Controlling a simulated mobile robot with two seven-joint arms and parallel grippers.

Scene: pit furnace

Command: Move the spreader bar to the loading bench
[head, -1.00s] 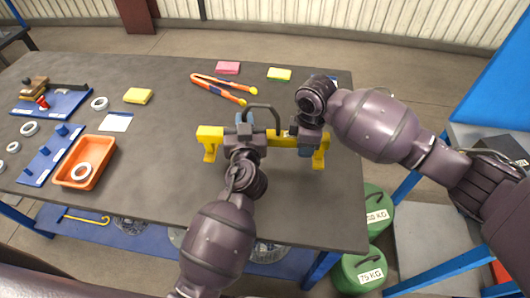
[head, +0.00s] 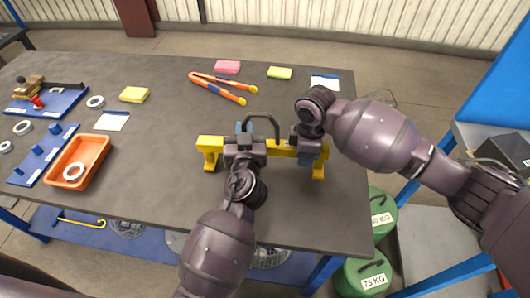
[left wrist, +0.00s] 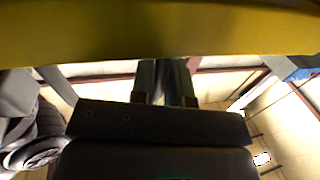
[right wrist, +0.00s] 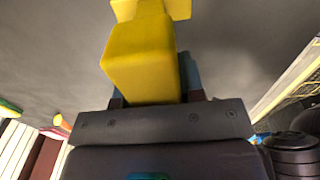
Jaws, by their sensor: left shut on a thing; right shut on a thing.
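The yellow spreader bar (head: 210,147) lies across the right part of a dark-topped table (head: 150,185), with downturned ends and a dark loop handle (head: 262,122) at its middle. My left gripper (head: 244,143) is shut on the bar left of the handle. My right gripper (head: 307,142) is shut on it near its right end. The bar crosses the top of the left wrist view (left wrist: 160,35) and its end shows in the right wrist view (right wrist: 140,65). I cannot tell whether its ends touch the tabletop. Which surface is the loading bench is not clear.
Orange-handled tongs (head: 217,88), sponges and a white card (head: 325,83) lie behind the bar. An orange tray (head: 78,162) and blue fixtures stand left. A blue-framed stand (head: 440,225) and green weights (head: 365,275) are at right.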

